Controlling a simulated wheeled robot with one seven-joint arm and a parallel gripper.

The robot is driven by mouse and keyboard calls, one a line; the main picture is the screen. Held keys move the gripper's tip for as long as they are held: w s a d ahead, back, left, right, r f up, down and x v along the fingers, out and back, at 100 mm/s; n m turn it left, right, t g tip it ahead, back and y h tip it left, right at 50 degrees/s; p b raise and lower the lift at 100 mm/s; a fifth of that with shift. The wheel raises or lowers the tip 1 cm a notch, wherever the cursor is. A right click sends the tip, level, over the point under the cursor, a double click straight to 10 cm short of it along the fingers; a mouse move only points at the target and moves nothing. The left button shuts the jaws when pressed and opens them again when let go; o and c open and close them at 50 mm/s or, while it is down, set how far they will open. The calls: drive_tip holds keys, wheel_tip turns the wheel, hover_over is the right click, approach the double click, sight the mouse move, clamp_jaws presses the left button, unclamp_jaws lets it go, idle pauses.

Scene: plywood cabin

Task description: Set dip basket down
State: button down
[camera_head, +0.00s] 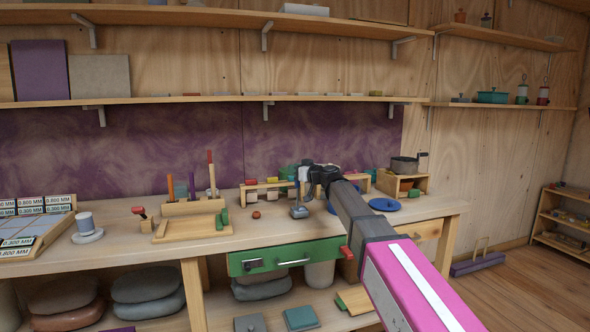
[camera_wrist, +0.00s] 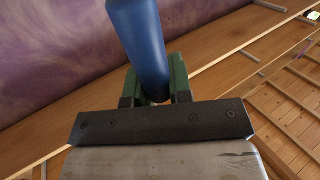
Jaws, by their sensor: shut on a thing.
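My gripper (camera_head: 308,174) is over the workbench (camera_head: 262,229), to the left of the wooden box with the pot. In the wrist view, its green fingers (camera_wrist: 155,82) are shut on a blue handle (camera_wrist: 138,40), which appears to be the dip basket's. In the head view a small grey piece (camera_head: 299,212), apparently the lower part of the dip basket, shows below the gripper at the bench top. I cannot tell whether it touches the bench. My arm hides part of the bench to the right of it.
A blue disc (camera_head: 384,204) lies to the right, near a dark pot (camera_head: 404,165) on a wooden box. A wooden rack (camera_head: 262,193) stands behind left. A wooden stand (camera_head: 190,222) with upright sticks is further left. A green drawer front (camera_head: 285,257) is below the bench edge.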

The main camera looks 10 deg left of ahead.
drive_tip(key=shift+f, duration=0.45)
idle(0.6)
drive_tip(key=c, duration=0.9)
unclamp_jaws()
drive_tip(key=shift+c, duration=0.2)
